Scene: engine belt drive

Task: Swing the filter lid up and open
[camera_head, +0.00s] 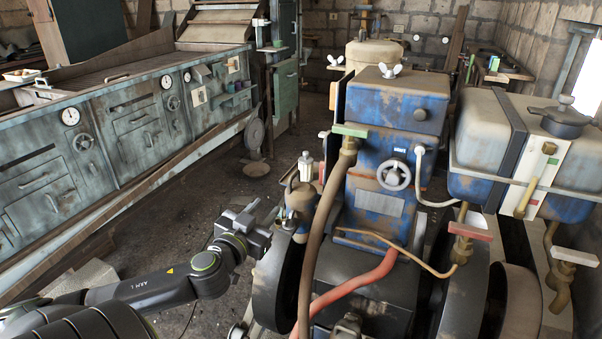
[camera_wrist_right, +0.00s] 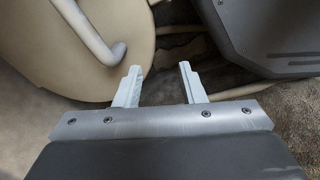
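A blue box with a dusty blue-grey lid (camera_head: 398,84) stands on top of the engine in the head view. A white wing nut (camera_head: 390,70) sits on this lid, which looks closed. A rounded tan housing (camera_head: 373,54) with another wing nut stands behind it; I cannot tell for certain which of these covers is the filter lid. My left gripper (camera_head: 262,218) is low and left of the engine, apart from both covers. Its fingers are too unclear to judge. My right gripper (camera_wrist_right: 160,70) is open and empty in the right wrist view, and is not in the head view.
A brown hose (camera_head: 322,230) and a red hose (camera_head: 345,290) run down the engine front. A handwheel (camera_head: 394,175) sticks out below the box. A blue tank (camera_head: 480,135) stands at the right. A tan round part (camera_wrist_right: 95,40) is near my right fingers. Floor at left is open.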

